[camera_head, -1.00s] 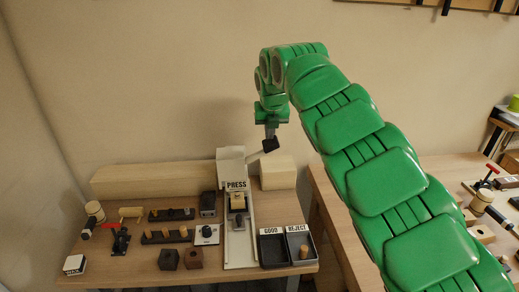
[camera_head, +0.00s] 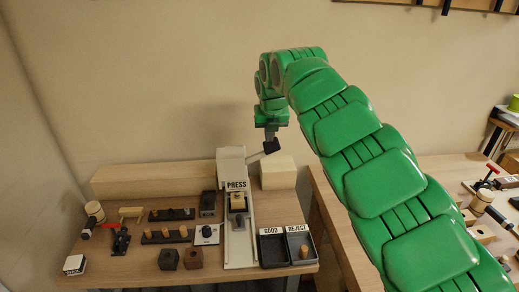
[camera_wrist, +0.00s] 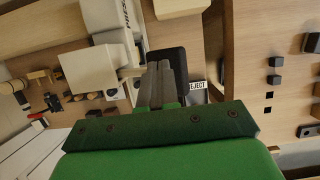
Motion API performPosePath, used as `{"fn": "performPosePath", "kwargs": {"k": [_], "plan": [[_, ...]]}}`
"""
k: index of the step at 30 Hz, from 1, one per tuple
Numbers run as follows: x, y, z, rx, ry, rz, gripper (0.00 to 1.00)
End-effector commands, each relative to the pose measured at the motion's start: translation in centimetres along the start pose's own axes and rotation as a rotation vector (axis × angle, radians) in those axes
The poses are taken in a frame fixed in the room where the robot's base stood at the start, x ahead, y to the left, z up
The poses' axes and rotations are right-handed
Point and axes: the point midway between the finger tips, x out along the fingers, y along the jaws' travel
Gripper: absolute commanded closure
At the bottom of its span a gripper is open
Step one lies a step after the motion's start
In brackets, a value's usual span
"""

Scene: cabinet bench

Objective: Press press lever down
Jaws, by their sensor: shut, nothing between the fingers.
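The press (camera_head: 232,166) is a pale block labelled PRESS, standing at the back of the left bench above a narrow light track. Its press lever (camera_head: 256,156) is a thin bar rising to the right from the press and ending in a dark knob (camera_head: 271,146). My gripper (camera_head: 270,136) is shut and empty, pointing down just above the knob. In the wrist view, the closed fingers (camera_wrist: 160,72) overlap part of the dark knob (camera_wrist: 170,55). I cannot tell whether the fingertips touch it.
A pale block (camera_head: 278,172) lies right of the press, and a long wooden beam (camera_head: 145,180) lies left. GOOD and REJECT trays (camera_head: 272,262), dark peg racks (camera_head: 166,237) and a toggle clamp (camera_head: 120,240) are in front.

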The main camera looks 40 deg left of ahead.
Motion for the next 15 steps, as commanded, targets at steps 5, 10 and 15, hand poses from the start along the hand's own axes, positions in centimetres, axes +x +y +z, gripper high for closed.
{"fn": "performPosePath", "kwargs": {"k": [5, 10, 15], "plan": [[0.43, -0.05, -0.17, 0.001, 0.001, 0.0, 1.0], [0.8, -0.08, -0.32, 0.001, 0.002, -0.001, 1.0], [0.94, -0.07, -0.38, 0.001, 0.002, -0.001, 1.0]]}}
